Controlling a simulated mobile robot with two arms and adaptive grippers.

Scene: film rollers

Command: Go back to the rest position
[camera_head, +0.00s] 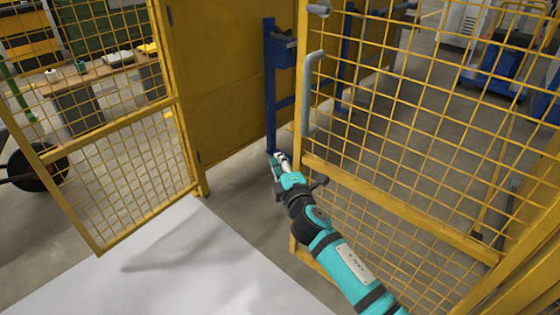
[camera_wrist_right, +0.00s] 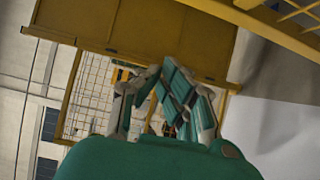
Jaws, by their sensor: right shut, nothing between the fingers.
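My right gripper (camera_head: 277,158) reaches forward at the middle of the head view, at the end of my teal and black arm. It is shut and empty. It is near the free edge of the yellow mesh gate (camera_head: 400,205), below the grey gate handle (camera_head: 309,95). I cannot tell whether the arm touches the gate edge. In the right wrist view the gripper's fingers (camera_wrist_right: 170,95) come together, with yellow panels and mesh beyond them. My left gripper is in neither view.
A second yellow mesh panel (camera_head: 115,150) stands at the left, beside a solid yellow panel (camera_head: 225,80). A blue post (camera_head: 270,95) stands behind the gap. A pale surface (camera_head: 190,270) covers the front left. Bare grey floor (camera_head: 235,200) shows in the gap.

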